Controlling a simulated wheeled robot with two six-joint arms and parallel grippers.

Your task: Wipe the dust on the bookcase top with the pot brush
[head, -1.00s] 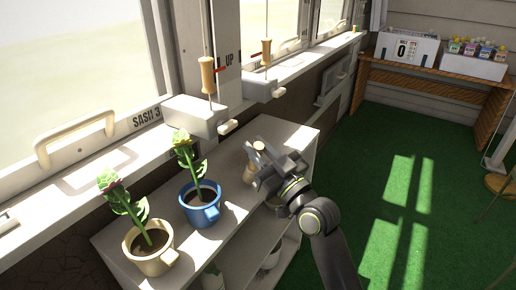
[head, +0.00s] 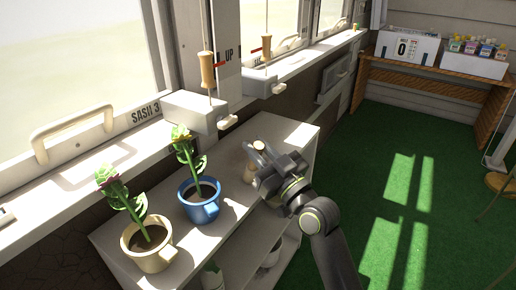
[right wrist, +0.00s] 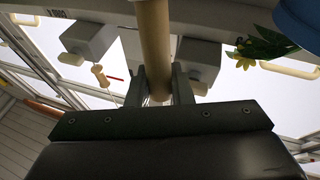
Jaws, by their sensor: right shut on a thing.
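The bookcase (head: 222,238) is a pale, low unit below the window sill, with its top partly in sunlight. My right gripper (head: 262,162) is over the right part of this top, shut on the pot brush (head: 250,172). Only the brush's round, light wooden handle shows clearly. In the right wrist view the handle (right wrist: 154,45) stands between the two fingers (right wrist: 160,88). The bristles are hidden, so I cannot tell whether they touch the top. I cannot make out the dust. My left gripper is not in view.
Green floor (head: 400,180) lies open at right.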

